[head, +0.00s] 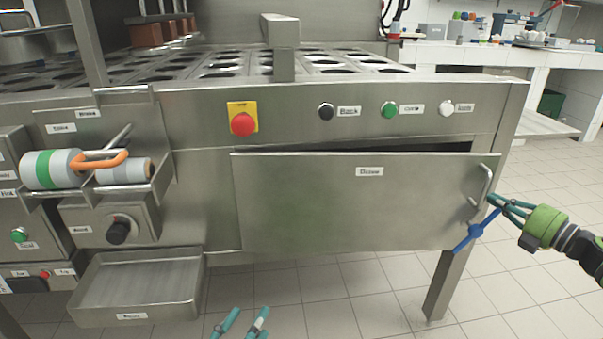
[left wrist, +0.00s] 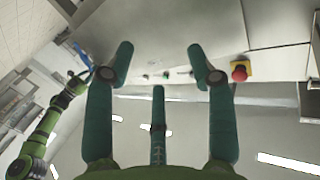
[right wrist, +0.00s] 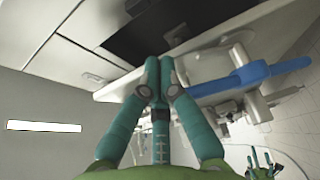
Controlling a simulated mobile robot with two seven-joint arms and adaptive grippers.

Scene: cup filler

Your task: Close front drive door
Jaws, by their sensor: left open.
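The front drive door (head: 340,205) is a wide grey metal panel with a label and a metal handle (head: 485,186) at its right end. It stands slightly ajar, with a dark gap along its top right edge. A blue bar (head: 468,237) sits by its lower right edge and shows in the right wrist view (right wrist: 240,80). My right gripper (head: 493,202) is at the door's right edge beside the handle; its fingertips (right wrist: 160,66) are together, with nothing seen between them. My left gripper (head: 240,322) is open and empty, low in front of the machine (left wrist: 160,60).
A red emergency button (head: 243,124) and several smaller knobs sit on the panel above the door. A drip tray (head: 140,285) and a bracket holding rolls (head: 50,169) jut out at the left. The tiled floor at the right is clear.

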